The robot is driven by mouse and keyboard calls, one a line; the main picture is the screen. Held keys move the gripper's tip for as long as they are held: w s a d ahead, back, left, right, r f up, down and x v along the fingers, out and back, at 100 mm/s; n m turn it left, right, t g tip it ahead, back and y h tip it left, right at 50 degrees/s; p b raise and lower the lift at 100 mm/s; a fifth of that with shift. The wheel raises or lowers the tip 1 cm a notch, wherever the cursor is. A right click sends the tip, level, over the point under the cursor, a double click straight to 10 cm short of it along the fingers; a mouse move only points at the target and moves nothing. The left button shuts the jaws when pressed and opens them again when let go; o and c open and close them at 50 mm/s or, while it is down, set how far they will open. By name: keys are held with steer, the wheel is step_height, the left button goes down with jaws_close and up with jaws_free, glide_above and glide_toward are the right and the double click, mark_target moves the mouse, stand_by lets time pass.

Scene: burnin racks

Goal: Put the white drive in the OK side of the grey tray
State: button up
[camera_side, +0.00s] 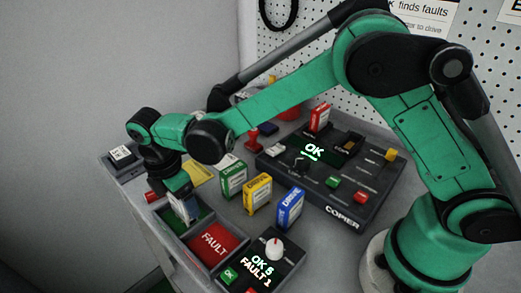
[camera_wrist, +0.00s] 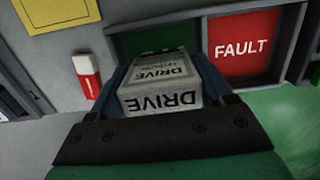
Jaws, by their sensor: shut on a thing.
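The white drive (camera_wrist: 160,92) is between the fingers of my gripper (camera_wrist: 165,95), with its DRIVE lettering facing the wrist camera. In the side view the white drive (camera_side: 186,209) shows below my gripper (camera_side: 181,200). It is over the green compartment (camera_wrist: 150,38) of the grey tray (camera_side: 183,243). I cannot tell whether the drive touches the floor of that compartment. The red FAULT compartment (camera_wrist: 246,45) beside it is empty, and it also shows in the side view (camera_side: 215,243). The OK lettering on the green side is hidden.
Green (camera_side: 232,176), yellow (camera_side: 257,193) and blue (camera_side: 289,208) drives stand right of the tray. The copier (camera_side: 345,200) with a red drive (camera_side: 320,117) lies behind them. A counter box with a white knob (camera_side: 274,249) stands in front. A red-and-white object (camera_wrist: 88,75) lies beside the tray.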

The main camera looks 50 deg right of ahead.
steer(key=o, duration=1.3)
steer(key=shift+c, duration=0.2)
steer(key=r, duration=0.4)
steer(key=a+r, duration=0.1)
steer(key=r, duration=0.7)
steer(key=shift+a, duration=0.2)
steer(key=s+d+m+t, duration=0.3)
steer(key=s+d+m, duration=0.2)
steer(key=d+m, duration=0.3)
steer(key=s+d+f+m+t+y, duration=0.1)
steer(key=s+d+m+t, duration=0.3)
steer(key=d+m, duration=0.5)
steer(key=shift+s+m, duration=0.5)
steer(key=shift+s, duration=0.3)
steer(key=shift+f, duration=0.1)
